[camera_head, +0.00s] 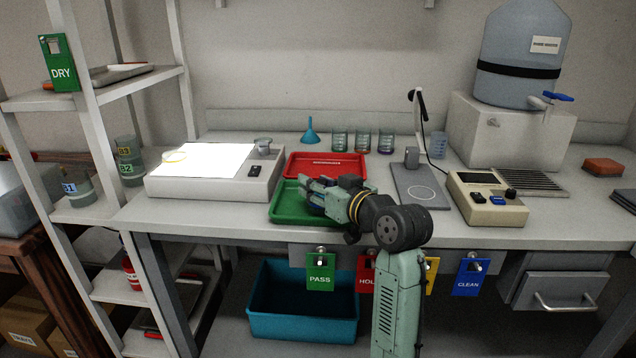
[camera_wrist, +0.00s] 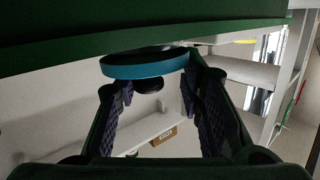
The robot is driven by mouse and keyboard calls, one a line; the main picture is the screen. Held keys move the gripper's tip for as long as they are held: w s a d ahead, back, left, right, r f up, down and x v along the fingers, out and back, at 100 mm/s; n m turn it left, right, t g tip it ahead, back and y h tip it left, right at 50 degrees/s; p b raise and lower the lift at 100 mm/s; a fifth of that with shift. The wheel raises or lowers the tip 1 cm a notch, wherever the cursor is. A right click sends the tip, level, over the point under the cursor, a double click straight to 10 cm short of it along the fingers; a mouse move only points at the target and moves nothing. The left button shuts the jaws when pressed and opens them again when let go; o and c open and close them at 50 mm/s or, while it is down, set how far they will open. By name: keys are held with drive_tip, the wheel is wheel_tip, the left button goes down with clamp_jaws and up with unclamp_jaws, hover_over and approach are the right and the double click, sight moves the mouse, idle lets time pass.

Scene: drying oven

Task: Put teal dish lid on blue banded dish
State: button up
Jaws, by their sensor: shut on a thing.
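In the wrist view, a flat round disc with a teal rim (camera_wrist: 145,66), which looks like the teal dish lid, lies at the fingertips of my gripper (camera_wrist: 157,88). The fingers stand on either side of it and are shut on it. In the head view my gripper (camera_head: 310,192) is low over the green tray (camera_head: 283,214), and the lid cannot be made out there. I cannot pick out a blue banded dish for certain; it may be hidden behind my gripper and arm.
A red tray (camera_head: 312,163) lies behind the green one. Several glass beakers (camera_head: 362,142) and a blue funnel (camera_head: 310,132) stand behind. A balance-like device (camera_head: 487,199) is at the right.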

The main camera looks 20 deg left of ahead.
drive_tip(key=shift+f, duration=0.35)
drive_tip(key=o, duration=0.8)
drive_tip(key=shift+d, duration=0.1)
drive_tip(key=v, duration=1.2)
